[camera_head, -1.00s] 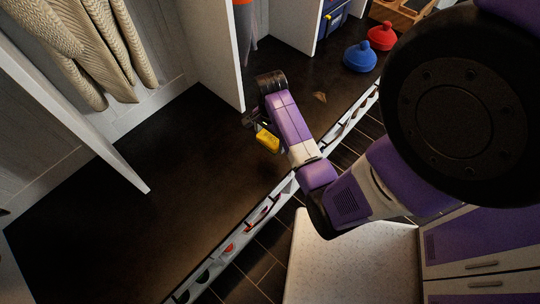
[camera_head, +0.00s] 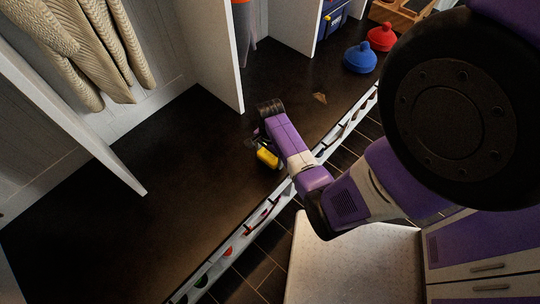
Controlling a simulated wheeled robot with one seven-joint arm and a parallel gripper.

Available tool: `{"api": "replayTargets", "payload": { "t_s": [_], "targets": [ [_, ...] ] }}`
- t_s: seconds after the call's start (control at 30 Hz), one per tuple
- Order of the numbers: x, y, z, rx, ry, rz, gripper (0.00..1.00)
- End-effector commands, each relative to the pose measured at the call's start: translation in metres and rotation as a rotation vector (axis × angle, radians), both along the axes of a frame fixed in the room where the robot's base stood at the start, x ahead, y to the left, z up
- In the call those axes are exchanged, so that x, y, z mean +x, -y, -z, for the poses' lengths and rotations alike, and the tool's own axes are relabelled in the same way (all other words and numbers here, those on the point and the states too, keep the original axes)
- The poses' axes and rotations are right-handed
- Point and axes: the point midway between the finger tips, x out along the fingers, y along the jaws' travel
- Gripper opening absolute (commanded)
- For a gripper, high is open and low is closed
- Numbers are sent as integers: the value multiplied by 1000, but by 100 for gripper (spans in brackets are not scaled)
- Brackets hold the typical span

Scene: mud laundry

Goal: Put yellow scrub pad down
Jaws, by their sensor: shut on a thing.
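The yellow scrub pad (camera_head: 267,158) is held at the end of my arm, over the dark bench surface (camera_head: 165,185). My gripper (camera_head: 260,150) is shut on the pad. My purple and white arm reaches in from the right and partly hides the grip. The pad is low over the bench; I cannot tell whether it touches the surface.
White upright dividers (camera_head: 212,55) stand on the bench. Beige cloth (camera_head: 85,50) hangs at the upper left. A blue (camera_head: 360,57) and a red (camera_head: 381,37) rounded object and a small brown piece (camera_head: 320,98) lie at the upper right. The bench's left and middle are clear.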

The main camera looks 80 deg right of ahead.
Motion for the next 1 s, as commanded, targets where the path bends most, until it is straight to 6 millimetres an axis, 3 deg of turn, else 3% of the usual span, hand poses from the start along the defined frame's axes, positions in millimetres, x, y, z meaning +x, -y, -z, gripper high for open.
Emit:
{"api": "replayTargets", "payload": {
  "t_s": [0.57,0.6,0.67,1.0],
  "targets": [
    [-1,-2,16,2,-1,0,41],
    [-1,-2,17,2,-2,0,89],
    [-2,-2,17,2,-2,0,100],
    [-5,-3,20,3,-6,0,100]
  ]
}}
